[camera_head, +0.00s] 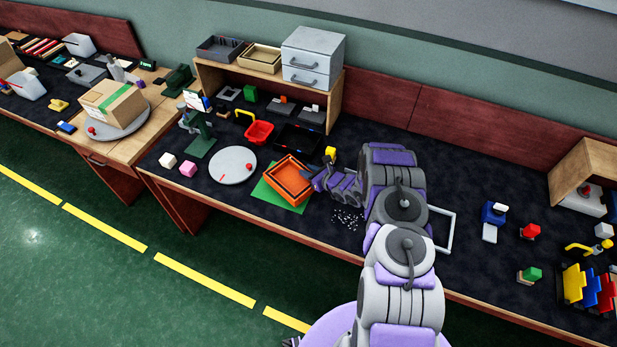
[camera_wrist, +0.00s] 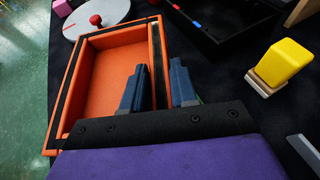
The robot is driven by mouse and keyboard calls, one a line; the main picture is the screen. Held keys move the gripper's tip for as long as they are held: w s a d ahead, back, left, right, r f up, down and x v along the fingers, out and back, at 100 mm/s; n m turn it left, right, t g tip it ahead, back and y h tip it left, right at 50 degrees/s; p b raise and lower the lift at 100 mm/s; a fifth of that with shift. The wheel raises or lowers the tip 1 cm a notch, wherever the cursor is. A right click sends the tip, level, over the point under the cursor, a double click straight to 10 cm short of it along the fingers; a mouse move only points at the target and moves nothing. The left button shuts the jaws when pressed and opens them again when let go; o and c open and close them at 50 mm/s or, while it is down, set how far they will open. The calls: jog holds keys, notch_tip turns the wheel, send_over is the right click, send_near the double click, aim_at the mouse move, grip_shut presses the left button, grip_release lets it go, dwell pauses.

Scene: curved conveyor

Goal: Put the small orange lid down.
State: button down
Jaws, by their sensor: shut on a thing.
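The small orange lid (camera_head: 290,177) shows as a shallow, open, tray-like orange piece with dark edging; its inner floor is clear in the wrist view (camera_wrist: 112,80). A second orange and black edge runs along its left side, and I cannot tell whether that is a separate part under it. It is over a green mat (camera_head: 266,193). My gripper (camera_head: 317,181) is shut on its right wall, one finger inside and one outside, as the wrist view shows (camera_wrist: 160,88). The underside is hidden, so contact with the mat is unclear.
A white round disc (camera_head: 228,167) with a red knob lies to the left. A red bin (camera_head: 259,132) and a black tray (camera_head: 297,138) stand behind. A yellow block (camera_wrist: 284,62) is close on the right. White bits (camera_head: 347,218) lie near the front edge.

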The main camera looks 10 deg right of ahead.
notch_tip(320, 180, down, 3)
jog(key=shift+s+f, duration=0.1)
jog(key=c, duration=0.9)
grip_release()
